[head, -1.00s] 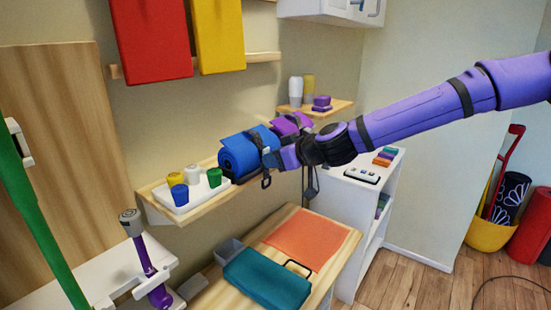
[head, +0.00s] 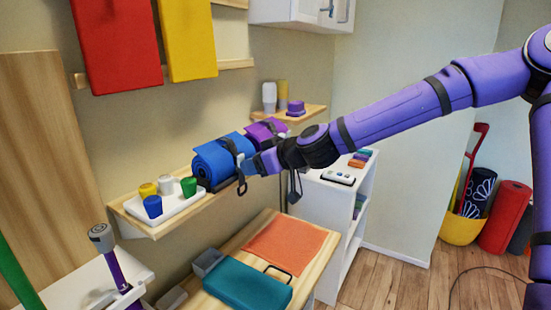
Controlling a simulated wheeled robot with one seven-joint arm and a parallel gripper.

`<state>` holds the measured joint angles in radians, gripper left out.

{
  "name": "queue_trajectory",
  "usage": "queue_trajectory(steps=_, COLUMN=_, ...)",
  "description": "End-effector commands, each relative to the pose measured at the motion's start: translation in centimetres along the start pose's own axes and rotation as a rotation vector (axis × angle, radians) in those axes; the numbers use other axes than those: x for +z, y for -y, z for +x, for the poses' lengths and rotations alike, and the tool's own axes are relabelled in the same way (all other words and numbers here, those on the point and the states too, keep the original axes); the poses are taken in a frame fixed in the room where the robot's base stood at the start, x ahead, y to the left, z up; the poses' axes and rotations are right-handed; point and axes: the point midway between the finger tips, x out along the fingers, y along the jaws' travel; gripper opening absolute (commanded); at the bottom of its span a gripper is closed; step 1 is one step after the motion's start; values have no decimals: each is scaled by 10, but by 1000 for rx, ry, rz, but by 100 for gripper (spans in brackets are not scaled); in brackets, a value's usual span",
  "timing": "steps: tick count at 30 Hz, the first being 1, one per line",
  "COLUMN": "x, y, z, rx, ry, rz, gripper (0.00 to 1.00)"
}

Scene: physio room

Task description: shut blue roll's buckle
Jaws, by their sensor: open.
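The blue roll (head: 212,158) lies on a wooden wall shelf (head: 160,228). A dark strap (head: 229,146) goes around it, and a dark buckle part (head: 241,187) hangs at its front, below the roll. My gripper (head: 250,164) is close to the right front of the blue roll, at the strap. It is open, but its fingertips are small and partly hidden, so I cannot tell whether they touch the buckle. A purple roll (head: 262,132) lies behind, with its own dark strap hanging down; my gripper and wrist partly cover it.
A white tray (head: 182,206) with several small coloured cups stands left of the blue roll. Below is a wooden table (head: 238,246) with a teal block (head: 246,283) and an orange mat (head: 285,243). A white shelf unit (head: 330,240) stands behind my wrist.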

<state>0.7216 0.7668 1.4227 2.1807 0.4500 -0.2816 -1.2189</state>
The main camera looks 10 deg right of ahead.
Motion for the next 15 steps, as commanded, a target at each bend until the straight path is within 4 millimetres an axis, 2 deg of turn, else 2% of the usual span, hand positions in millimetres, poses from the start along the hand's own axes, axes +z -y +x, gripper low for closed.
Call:
queue_trajectory(steps=6, x=1, y=-1, z=-31, rx=3, ry=1, rz=-2, gripper=53)
queue_trajectory(steps=15, x=1, y=-1, z=-67, rx=2, ry=1, rz=0, gripper=53)
